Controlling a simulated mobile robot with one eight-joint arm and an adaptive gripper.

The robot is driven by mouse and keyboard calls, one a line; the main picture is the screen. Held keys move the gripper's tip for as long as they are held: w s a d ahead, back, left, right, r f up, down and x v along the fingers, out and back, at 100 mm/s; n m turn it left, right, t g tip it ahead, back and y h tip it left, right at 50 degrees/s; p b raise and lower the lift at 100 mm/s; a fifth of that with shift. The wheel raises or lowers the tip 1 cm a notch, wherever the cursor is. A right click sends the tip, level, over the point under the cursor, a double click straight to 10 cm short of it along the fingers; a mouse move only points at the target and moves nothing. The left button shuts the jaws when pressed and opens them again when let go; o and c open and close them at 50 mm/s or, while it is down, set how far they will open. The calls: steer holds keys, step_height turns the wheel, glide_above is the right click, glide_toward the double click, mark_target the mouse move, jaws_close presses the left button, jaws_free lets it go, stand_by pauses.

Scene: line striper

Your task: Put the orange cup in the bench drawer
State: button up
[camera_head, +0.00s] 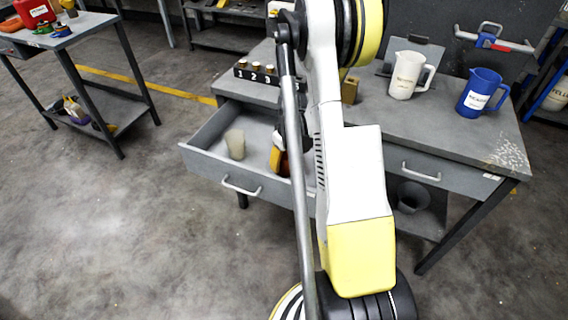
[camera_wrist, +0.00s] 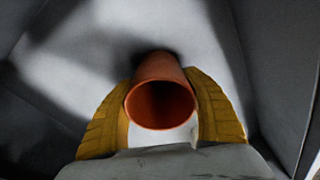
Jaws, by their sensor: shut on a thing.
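The orange cup (camera_wrist: 161,95) is between the two yellow fingers of my gripper (camera_wrist: 160,78) in the wrist view, its open mouth facing the camera. My gripper is shut on it. In the head view my gripper (camera_head: 279,160) is low inside the open bench drawer (camera_head: 207,138), mostly hidden behind my arm; the cup cannot be clearly told from the fingers there. The grey drawer floor lies behind the cup in the wrist view. I cannot tell whether the cup touches it.
A pale cup (camera_head: 235,144) stands in the drawer, left of my gripper. On the bench top are a white jug (camera_head: 407,75), a blue jug (camera_head: 480,92) and a numbered block (camera_head: 256,74). A side table (camera_head: 75,35) stands at far left. The floor in front is clear.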

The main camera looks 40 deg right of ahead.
steer(key=shift+f, duration=0.1)
steer(key=o, duration=1.3)
step_height(320, 180, up, 12)
steer(key=s+p, duration=0.2)
steer(key=p, duration=0.3)
steer(key=w+a+r+t, duration=0.1)
steer(key=a+r, duration=0.7)
steer(key=s+a+r+t, duration=0.1)
steer(key=s+a+r, duration=0.2)
steer(key=a, duration=0.4)
steer(key=s+a+r+t, duration=0.2)
steer(key=s+a+r, duration=0.2)
steer(key=a, duration=0.3)
steer(key=s+a+r+t, duration=0.1)
steer(key=s+a+r, duration=0.3)
steer(key=a, duration=0.3)
steer(key=shift+s+a+r+t, duration=0.2)
steer(key=shift+r+t, duration=0.1)
steer(key=shift+r, duration=0.25)
